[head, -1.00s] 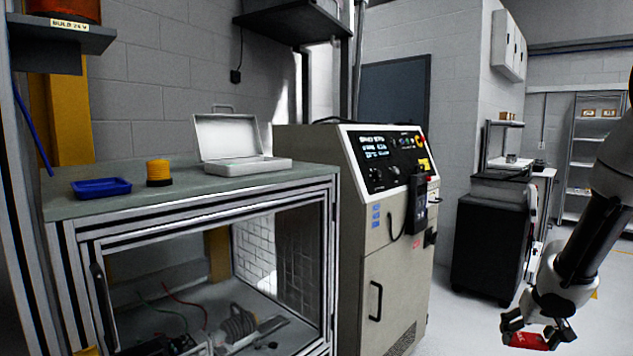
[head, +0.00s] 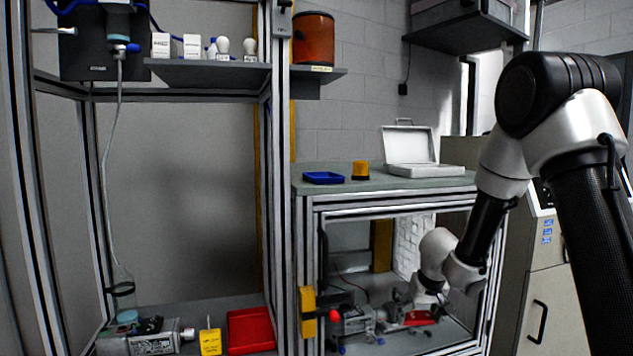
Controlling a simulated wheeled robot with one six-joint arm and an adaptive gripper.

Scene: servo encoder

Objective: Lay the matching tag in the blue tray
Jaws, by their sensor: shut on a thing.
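The blue tray (head: 323,178) lies on the green-grey top of the cabinet, above and to the left of my gripper. It looks empty. A yellow tag (head: 210,342) stands at the lower left, just left of a red tray (head: 251,331).
On the cabinet top (head: 385,183), an orange-yellow cylinder (head: 361,170) stands right of the blue tray, and an open white case (head: 409,170) lies farther right. A shelf (head: 208,73) with small boxes and bulbs is at upper left. A frame post (head: 279,180) rises left of the cabinet.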

